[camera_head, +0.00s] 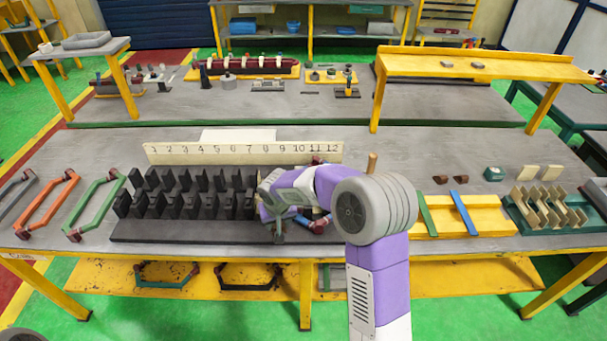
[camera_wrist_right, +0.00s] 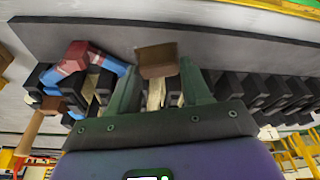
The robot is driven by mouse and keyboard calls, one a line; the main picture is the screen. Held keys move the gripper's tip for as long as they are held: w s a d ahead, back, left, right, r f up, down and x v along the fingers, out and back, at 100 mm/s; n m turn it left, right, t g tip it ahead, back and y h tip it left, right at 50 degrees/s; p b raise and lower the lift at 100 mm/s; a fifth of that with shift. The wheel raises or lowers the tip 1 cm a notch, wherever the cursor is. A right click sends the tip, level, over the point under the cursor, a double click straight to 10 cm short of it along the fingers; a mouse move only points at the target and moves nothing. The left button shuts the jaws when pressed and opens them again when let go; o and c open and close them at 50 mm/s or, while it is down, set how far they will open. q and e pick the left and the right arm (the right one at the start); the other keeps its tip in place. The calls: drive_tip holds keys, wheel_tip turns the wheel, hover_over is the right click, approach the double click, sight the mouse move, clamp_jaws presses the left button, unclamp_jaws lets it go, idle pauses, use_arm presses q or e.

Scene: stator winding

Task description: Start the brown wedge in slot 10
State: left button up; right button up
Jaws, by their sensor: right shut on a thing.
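My right gripper (camera_head: 278,232) is over the block's right part, near the numbers 9 and 10. In the right wrist view its two fingers (camera_wrist_right: 160,88) are shut on the brown wedge (camera_wrist_right: 157,60), which sits at their tips, near the row of black teeth (camera_wrist_right: 265,92). The head view hides the wedge behind the gripper. Slot 10 is covered, and I cannot tell whether the wedge is in it. My left gripper is not in view.
A blue coil with red ends (camera_wrist_right: 85,65) lies beside the wedge. Orange (camera_head: 45,205) and green (camera_head: 95,205) coil frames lie at the left. Two brown pieces (camera_head: 450,180), a yellow tray (camera_head: 485,218) and a cream rack (camera_head: 548,210) stand at the right.

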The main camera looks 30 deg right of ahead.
use_arm(q)
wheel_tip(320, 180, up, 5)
drive_tip(key=p, duration=0.4)
use_arm(e)
drive_tip(key=w+d+r+m, duration=0.3)
drive_tip(key=w+d+r, duration=0.25)
drive_tip(key=d, duration=0.45)
drive_tip(key=shift+h, duration=0.3)
drive_tip(key=shift+s+f+b, duration=0.1)
drive_tip(key=shift+f+b, duration=1.55)
drive_tip(key=shift+f, duration=0.8)
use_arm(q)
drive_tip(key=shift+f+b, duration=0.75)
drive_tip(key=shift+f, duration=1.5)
use_arm(e)
drive_tip(key=shift+f, duration=0.9)
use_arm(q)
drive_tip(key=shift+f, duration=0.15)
use_arm(e)
drive_tip(key=shift+f, duration=0.15)
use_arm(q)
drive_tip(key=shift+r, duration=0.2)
use_arm(e)
drive_tip(key=shift+w+d, duration=0.15)
drive_tip(key=shift+w, duration=0.1)
drive_tip(key=o, duration=1.1)
drive_tip(key=shift+o, duration=0.2)
